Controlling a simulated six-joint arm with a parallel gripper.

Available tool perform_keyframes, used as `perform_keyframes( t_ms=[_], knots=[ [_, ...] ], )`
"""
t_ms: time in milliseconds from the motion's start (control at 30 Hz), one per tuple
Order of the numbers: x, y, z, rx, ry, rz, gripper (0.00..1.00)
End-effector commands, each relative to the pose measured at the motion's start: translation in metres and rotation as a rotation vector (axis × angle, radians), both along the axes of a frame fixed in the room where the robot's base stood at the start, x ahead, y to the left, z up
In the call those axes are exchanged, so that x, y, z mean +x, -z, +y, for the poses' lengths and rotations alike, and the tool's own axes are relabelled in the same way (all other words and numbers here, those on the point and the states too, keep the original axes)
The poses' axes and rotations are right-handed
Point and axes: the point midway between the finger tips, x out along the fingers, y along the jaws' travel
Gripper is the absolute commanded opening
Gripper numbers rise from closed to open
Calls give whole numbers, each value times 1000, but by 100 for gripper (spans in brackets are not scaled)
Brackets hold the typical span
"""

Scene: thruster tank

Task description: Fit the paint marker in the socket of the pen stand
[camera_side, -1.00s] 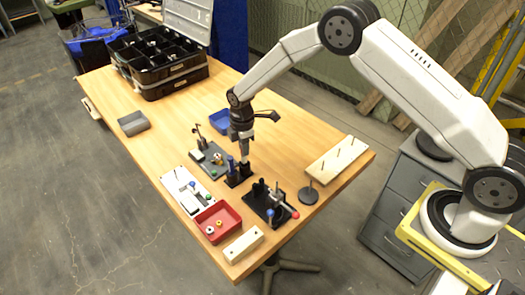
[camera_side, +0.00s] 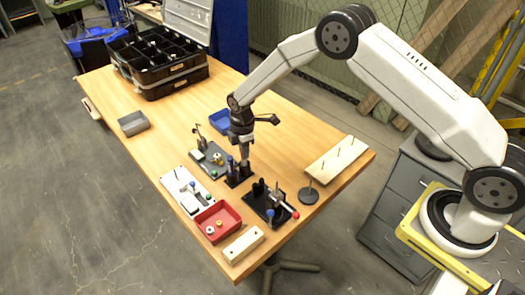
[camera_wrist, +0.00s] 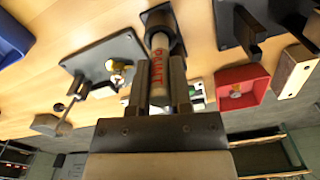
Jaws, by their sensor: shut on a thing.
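My gripper (camera_side: 244,156) is shut on the paint marker, a pale cylinder with red lettering. In the wrist view the marker (camera_wrist: 160,70) lies between the two fingers and points away from the palm. Its far end meets the round black socket of the pen stand (camera_wrist: 153,17); how deep it sits inside I cannot tell. The marker is mostly hidden there by the fingers.
A grey plate with fixtures (camera_side: 209,160) and a white plate (camera_side: 186,188) stand left of the stand. A red tray (camera_side: 230,212), a black fixture (camera_side: 268,205) and a pegged wooden block (camera_side: 337,158) are nearby. A blue bin (camera_side: 219,120) is behind.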

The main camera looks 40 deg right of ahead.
Motion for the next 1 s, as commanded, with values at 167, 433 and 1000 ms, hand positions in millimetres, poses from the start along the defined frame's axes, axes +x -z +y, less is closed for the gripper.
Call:
perform_keyframes(
  t_ms=[167, 433, 1000],
  knots=[
    [0, 0, 0, 0, 0, 0, 0],
    [0, 1, 0, 0, 0, 0, 0],
    [0, 12, 0, 0, 0, 1, 0]
  ],
)
